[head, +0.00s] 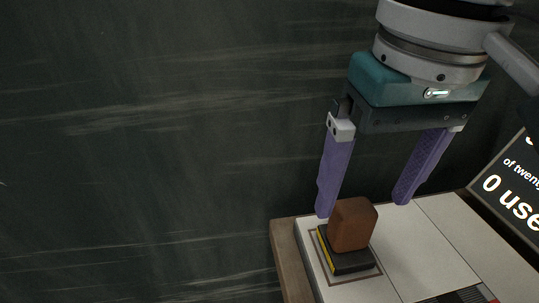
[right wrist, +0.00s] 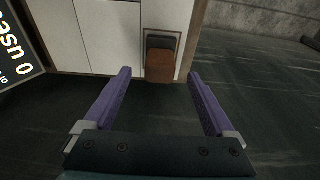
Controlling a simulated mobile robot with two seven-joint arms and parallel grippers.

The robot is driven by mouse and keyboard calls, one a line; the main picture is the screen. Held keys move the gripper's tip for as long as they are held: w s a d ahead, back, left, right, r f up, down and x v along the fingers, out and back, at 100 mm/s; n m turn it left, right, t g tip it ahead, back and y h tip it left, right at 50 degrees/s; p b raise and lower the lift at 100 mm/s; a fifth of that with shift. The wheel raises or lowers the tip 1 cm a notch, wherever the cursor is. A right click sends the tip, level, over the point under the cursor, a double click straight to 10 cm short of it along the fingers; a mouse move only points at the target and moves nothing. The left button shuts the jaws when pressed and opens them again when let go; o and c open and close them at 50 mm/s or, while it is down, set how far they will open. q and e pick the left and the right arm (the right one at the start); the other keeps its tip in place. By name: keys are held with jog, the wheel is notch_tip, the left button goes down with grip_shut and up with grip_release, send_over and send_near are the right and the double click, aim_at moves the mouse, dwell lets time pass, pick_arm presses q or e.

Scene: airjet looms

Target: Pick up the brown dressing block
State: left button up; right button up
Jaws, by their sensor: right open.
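The brown dressing block (head: 352,225) stands upright on a dark pad with a yellow edge (head: 350,262), near the left end of a white-topped table. My right gripper (head: 361,208) is open and empty, with purple fingers pointing down. In the head view its left finger ends just beside the block's upper left, and its right finger is off to the right. In the right wrist view the block (right wrist: 160,67) shows beyond and between the open fingertips (right wrist: 158,73). I cannot tell that either finger touches it. My left gripper is not in view.
The white table top (head: 425,250) has a wooden edge (head: 283,250) at its left. A dark sign with white lettering (head: 515,185) stands at the right. A grey and red item (head: 468,296) lies at the front. Dark floor left of the table is clear.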

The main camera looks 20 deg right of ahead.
aim_at(357, 207)
jog(key=f, duration=0.2)
jog(key=w+f, duration=0.1)
jog(key=f, duration=0.2)
jog(key=shift+w+d+f, duration=0.1)
jog(key=shift+d+f, duration=0.05)
jog(key=shift+f, duration=0.15)
grip_shut()
dwell(0.5)
